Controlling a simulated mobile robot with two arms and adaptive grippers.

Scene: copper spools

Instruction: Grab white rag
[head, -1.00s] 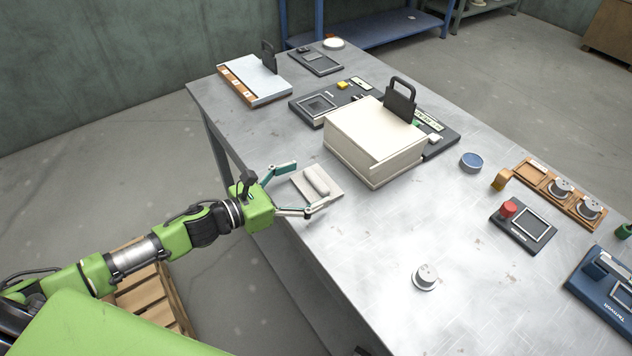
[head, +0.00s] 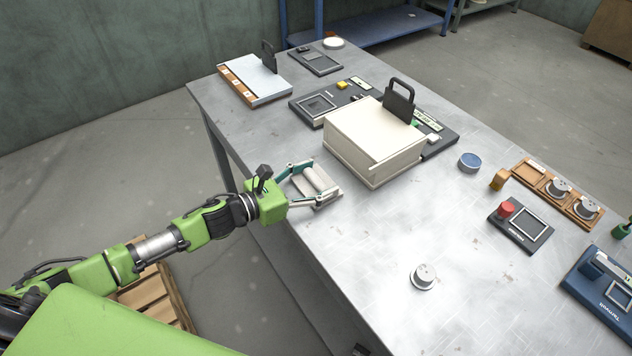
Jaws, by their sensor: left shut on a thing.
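The white rag (head: 320,176) looks like a small rolled pale cloth. It lies on a flat light pad (head: 327,202) near the left edge of the table. My left gripper (head: 317,184) reaches in from the left, with one finger on the far side of the rag and one on the near side. It is shut on the rag, which still appears low over the pad. Whether the rag touches the pad is hard to tell. My right gripper is not in view.
A cream box (head: 372,143) stands just right of the rag on the metal table (head: 350,262). Behind it is a dark panel with a handle. A silver spool (head: 424,277) stands alone at the front. A device with a red button (head: 520,224) and a spool tray (head: 557,191) are at right.

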